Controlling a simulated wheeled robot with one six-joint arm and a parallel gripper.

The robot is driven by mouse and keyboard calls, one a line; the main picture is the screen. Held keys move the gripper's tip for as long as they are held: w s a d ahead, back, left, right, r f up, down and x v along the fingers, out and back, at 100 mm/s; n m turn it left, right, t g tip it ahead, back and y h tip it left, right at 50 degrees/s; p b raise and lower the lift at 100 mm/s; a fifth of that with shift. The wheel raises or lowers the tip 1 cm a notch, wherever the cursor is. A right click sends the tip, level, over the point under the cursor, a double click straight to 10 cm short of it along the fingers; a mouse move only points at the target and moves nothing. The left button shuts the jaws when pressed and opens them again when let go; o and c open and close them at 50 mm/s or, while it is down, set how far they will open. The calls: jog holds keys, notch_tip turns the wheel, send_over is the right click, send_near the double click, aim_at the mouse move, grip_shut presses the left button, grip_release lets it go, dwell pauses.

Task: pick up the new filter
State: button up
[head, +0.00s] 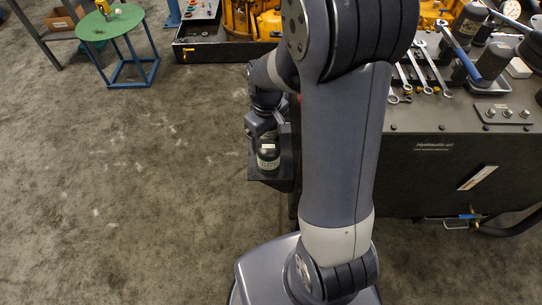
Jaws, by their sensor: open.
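The dark bench (430,165) on the right carries wrenches (413,72), dark cylinders (467,65) and a blue-handled tool. A green round table (110,22) stands at the upper left. A yellow machine (250,18) sits at the back. The floor at left is clear.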

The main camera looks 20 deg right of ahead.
aim_at(268, 152)
notch_tip(268, 152, down, 9)
jog(key=shift+d+r+b, duration=0.15)
jog(key=shift+b, duration=0.45)
jog(key=shift+c, duration=0.5)
jog(key=c, duration=1.2)
jog(key=shift+c, duration=0.4)
jog(key=shift+r, duration=0.15)
